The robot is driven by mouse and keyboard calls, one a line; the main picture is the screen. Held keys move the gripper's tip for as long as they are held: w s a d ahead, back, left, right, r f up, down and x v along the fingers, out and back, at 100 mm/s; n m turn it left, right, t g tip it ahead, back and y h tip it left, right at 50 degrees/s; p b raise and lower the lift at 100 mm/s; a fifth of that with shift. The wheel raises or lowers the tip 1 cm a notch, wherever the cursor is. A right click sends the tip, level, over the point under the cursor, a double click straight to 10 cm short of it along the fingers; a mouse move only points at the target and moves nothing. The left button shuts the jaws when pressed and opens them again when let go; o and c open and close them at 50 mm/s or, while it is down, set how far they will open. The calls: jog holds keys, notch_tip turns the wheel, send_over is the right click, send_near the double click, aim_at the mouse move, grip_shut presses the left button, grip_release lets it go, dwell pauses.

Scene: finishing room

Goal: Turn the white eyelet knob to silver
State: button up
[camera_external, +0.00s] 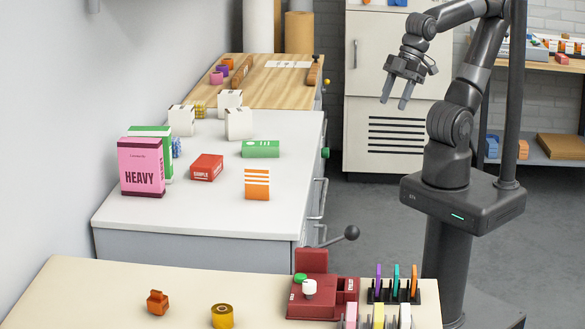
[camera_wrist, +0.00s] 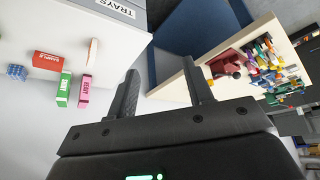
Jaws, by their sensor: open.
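A dark red eyelet press (camera_external: 325,300) stands on the cream table at the front of the outside view. A white knob (camera_external: 309,287) stands on it, with a green round part (camera_external: 301,278) just behind. No silver marking can be read at this size. A lever with a dark ball (camera_external: 351,233) rises behind the press. My gripper (camera_external: 394,103) is open and empty, high above the floor and well away from the press. In the wrist view the open fingers (camera_wrist: 161,70) hold nothing, and the press (camera_wrist: 224,64) shows small beyond the right finger.
A dark rack (camera_external: 378,292) with coloured upright pieces stands right of the press. An orange block (camera_external: 157,301) and a tape roll (camera_external: 222,316) lie left of it. The white counter (camera_external: 130,212) carries several boxes. Grey floor (camera_external: 365,215) lies open between counter and my base.

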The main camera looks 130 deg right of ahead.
jog(key=w+a+r+n+h, duration=0.2)
jog(key=w+r+n, duration=0.1)
jog(key=w+n, duration=0.8)
jog(key=n+t+y, duration=0.2)
jog(key=n+t, duration=0.1)
jog(key=n, duration=2.1)
send_over(310, 282)
jog(key=s, duration=0.8)
notch_tip(310, 282, down, 16)
jog(key=r, duration=0.1)
jog(key=x, duration=1)
jog(key=shift+w+a+f, duration=0.2)
jog(key=shift+f, duration=0.05)
jog(key=c, duration=1)
